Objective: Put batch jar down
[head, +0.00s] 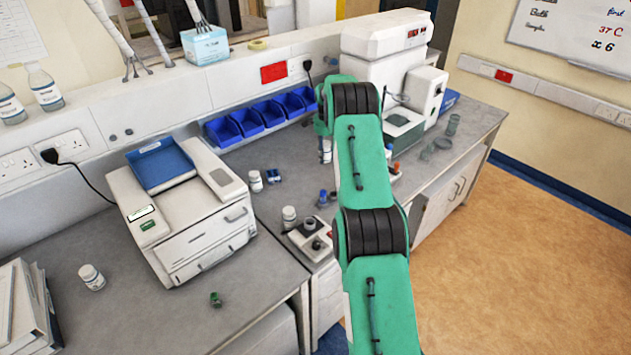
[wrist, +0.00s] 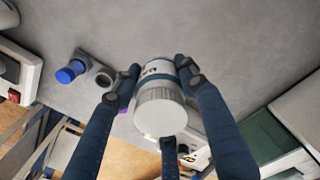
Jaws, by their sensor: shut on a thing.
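The batch jar (wrist: 160,108), white with a ribbed lid and a dark-edged label, sits between the dark blue fingers of my gripper (wrist: 156,72) in the wrist view. The fingers are closed on its sides, and its lid faces the camera. The grey bench top (wrist: 230,40) lies behind the jar; I cannot tell whether its base touches it. Similar white jars stand near the arm (head: 290,214), by the white machine (head: 256,181) and at the left (head: 91,277).
A holder with a blue-topped item (wrist: 70,72) is left of the jar in the wrist view. In the head view, blue bins (head: 247,117) line the wall, a large white instrument (head: 385,45) stands behind the arm, and a white machine (head: 180,205) stands left.

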